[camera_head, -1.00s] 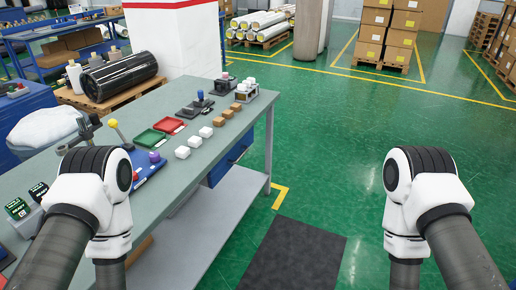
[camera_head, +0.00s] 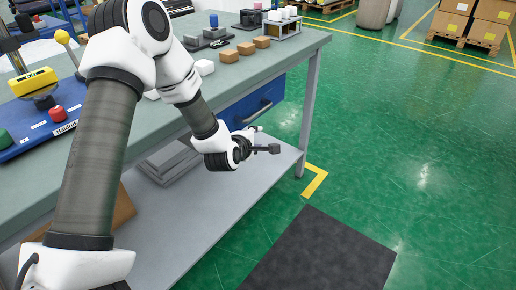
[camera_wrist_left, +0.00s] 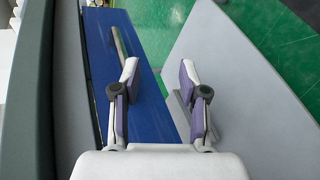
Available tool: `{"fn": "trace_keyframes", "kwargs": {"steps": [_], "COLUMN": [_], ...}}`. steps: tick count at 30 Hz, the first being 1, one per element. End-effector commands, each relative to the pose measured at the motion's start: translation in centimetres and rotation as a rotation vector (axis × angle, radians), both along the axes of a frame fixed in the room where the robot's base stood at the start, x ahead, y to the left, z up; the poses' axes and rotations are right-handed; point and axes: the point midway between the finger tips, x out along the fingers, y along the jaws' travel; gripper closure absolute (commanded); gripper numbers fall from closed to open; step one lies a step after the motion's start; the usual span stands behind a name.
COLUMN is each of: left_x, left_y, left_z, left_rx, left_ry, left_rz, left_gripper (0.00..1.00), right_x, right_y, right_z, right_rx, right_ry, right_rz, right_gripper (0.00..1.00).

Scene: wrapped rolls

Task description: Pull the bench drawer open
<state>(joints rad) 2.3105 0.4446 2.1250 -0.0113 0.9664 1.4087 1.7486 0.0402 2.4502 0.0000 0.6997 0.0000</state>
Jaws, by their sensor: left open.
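The blue bench drawer (camera_head: 276,92) sits under the top of the grey-green workbench (camera_head: 225,82) and looks shut. Its dark bar handle (camera_head: 256,113) runs along the front. My left gripper (camera_head: 265,140) is in front of the bench, below and near the handle, apart from it. In the left wrist view the blue drawer front (camera_wrist_left: 148,98) runs lengthwise, and the grey handle (camera_wrist_left: 119,45) lies ahead and left of the fingertips. The left gripper (camera_wrist_left: 159,70) is open with nothing between its fingers. My left arm hides part of the bench. My right gripper is out of view.
A grey lower shelf (camera_head: 215,195) lies under the gripper. Blocks (camera_head: 246,48) and a small rack (camera_head: 281,28) stand on the bench top. A yellow device (camera_head: 33,82) and a blue button panel (camera_head: 40,133) are at left. Green floor right of the bench is clear around a dark mat (camera_head: 320,250).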

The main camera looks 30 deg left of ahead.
Motion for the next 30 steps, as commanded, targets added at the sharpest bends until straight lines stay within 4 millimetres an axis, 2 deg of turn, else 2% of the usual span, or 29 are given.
{"fn": "trace_keyframes", "kwargs": {"steps": [1, 3, 5, 10, 21, 30], "left_x": [1.2, 2.3, 2.7, 3.9, 9.8, 10.5], "left_y": [1.5, 3.0, 3.9, 5.0, 6.5, 6.7], "left_z": [-1.6, -0.4, 0.6, 1.9, 0.6, 0.5], "left_rx": [-0.084, -0.191, -0.256, -0.323, -0.319, -0.321], "left_ry": [-0.091, -0.191, -0.25, -0.31, -0.306, -0.303], "left_rz": [0.066, 0.135, 0.172, 0.208, 0.206, 0.206], "left_gripper": [0.57, 0.57, 0.57, 0.57, 0.57, 0.57], "right_x": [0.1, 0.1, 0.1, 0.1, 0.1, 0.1], "right_y": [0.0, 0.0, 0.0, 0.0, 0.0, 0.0], "right_z": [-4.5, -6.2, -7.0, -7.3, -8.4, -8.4], "right_rx": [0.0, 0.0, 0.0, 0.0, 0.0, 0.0], "right_ry": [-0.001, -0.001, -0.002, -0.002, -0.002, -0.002], "right_rz": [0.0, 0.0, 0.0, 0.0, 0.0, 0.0], "right_gripper": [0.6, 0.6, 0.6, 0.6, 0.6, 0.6]}}
